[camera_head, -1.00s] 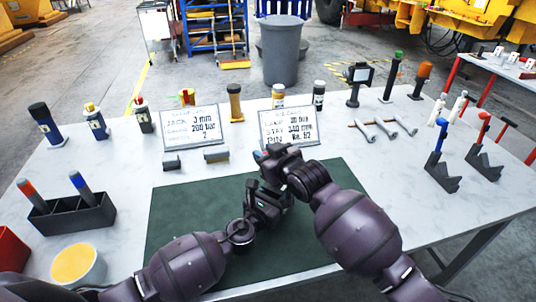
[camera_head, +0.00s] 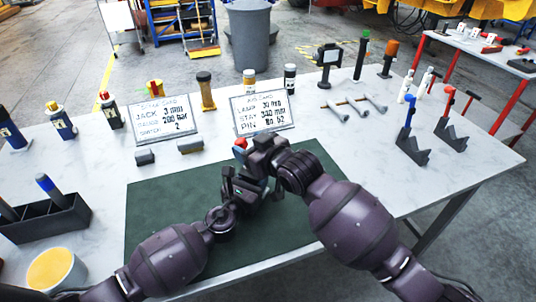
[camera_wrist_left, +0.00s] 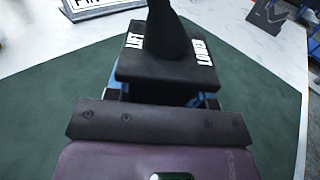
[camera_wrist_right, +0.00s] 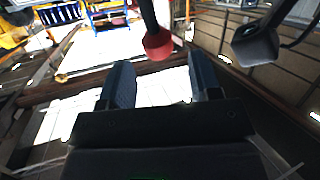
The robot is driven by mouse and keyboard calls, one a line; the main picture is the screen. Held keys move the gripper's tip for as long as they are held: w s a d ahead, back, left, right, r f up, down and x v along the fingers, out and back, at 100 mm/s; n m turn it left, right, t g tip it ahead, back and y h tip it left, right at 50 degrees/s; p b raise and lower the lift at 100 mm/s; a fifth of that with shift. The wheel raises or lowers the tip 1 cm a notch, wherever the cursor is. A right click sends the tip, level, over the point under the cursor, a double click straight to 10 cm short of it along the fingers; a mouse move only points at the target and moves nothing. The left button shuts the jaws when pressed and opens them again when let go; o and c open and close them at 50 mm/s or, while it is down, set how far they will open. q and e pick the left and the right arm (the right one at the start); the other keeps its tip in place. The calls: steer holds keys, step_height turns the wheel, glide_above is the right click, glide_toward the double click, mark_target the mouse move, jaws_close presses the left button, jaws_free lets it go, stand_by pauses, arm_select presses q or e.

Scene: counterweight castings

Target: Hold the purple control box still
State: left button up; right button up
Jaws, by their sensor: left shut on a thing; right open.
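The control box shows in the left wrist view as a black top plate (camera_wrist_left: 135,66) with white LIFT and LOWER lettering and a black lever boot (camera_wrist_left: 168,35). No purple face of it can be made out. My left gripper (camera_head: 250,188) is shut on the box; its fingers are mostly hidden under the plate. A red lever knob (camera_head: 240,143) shows in the head view, beside my right gripper (camera_head: 246,152). In the right wrist view, the red knob (camera_wrist_right: 157,43) on its dark stem sits between and just past the open blue fingers, with no contact visible.
The box is over a green mat (camera_head: 160,225) on the white table. Two cards, the left one (camera_head: 163,118) and the right one (camera_head: 262,114), stand behind it. A black holder (camera_head: 50,222) and a yellow-filled tub (camera_head: 57,270) are at left. Grey hooked stands (camera_head: 412,148) are at right.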

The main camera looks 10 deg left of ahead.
arm_select(q)
steer(key=shift+a, duration=0.1)
arm_select(e)
steer(key=v, duration=0.7)
steer(key=shift+d, duration=0.15)
arm_select(q)
steer(key=o, duration=1.4)
steer(key=shift+c, duration=0.2)
